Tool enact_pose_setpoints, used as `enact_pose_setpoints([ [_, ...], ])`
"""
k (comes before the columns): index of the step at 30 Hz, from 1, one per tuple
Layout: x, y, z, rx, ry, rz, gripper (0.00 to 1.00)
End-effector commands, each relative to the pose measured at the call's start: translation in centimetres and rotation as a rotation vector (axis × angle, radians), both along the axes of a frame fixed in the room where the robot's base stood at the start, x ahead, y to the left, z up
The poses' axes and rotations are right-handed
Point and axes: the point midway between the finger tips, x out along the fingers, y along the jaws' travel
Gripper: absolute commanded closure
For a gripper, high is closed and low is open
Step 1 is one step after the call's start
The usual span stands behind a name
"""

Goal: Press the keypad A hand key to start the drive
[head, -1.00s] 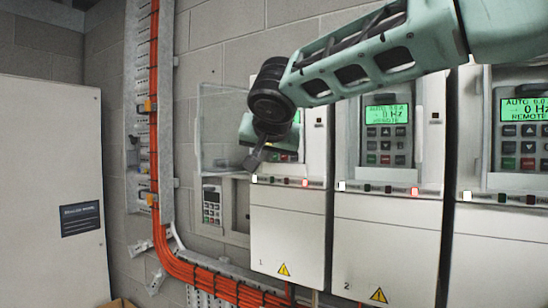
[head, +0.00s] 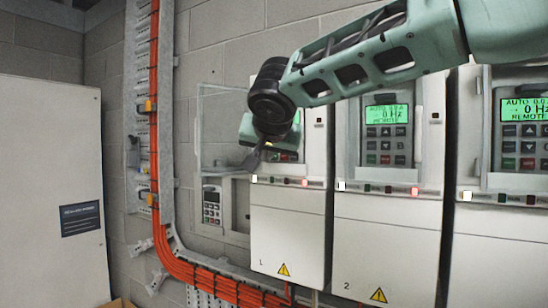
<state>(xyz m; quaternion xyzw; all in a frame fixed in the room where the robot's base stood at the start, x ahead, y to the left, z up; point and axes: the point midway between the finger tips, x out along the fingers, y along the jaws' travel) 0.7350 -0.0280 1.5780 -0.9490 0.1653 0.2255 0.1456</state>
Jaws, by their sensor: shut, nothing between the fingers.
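A small grey keypad (head: 212,204) with a screen and rows of buttons sits in an open wall box at left. Drive 1 (head: 288,235) is a white cabinet, and its own keypad (head: 290,152) is mostly hidden behind my arm; only a green strip and a few keys show. I cannot read which keypad is A. My gripper (head: 251,162) is shut and empty, at drive 1's upper left edge, above and right of the small keypad. Contact with anything cannot be told.
Drive 2 (head: 386,240) has a lit green screen (head: 386,114) reading 0 Hz; a third drive (head: 500,250) at right reads AUTO, 0 Hz, REMOTE. A clear hinged cover (head: 215,125) stands above the small keypad. Orange cables (head: 154,100) and a grey cabinet (head: 45,180) are left.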

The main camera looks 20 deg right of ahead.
Motion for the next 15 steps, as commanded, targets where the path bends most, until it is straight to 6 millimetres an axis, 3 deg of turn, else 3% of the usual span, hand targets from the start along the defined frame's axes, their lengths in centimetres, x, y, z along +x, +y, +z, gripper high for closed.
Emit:
enact_pose_setpoints([
  [15, 0.25, -0.33, -0.13, 0.002, 0.000, -0.001, 1.00],
])
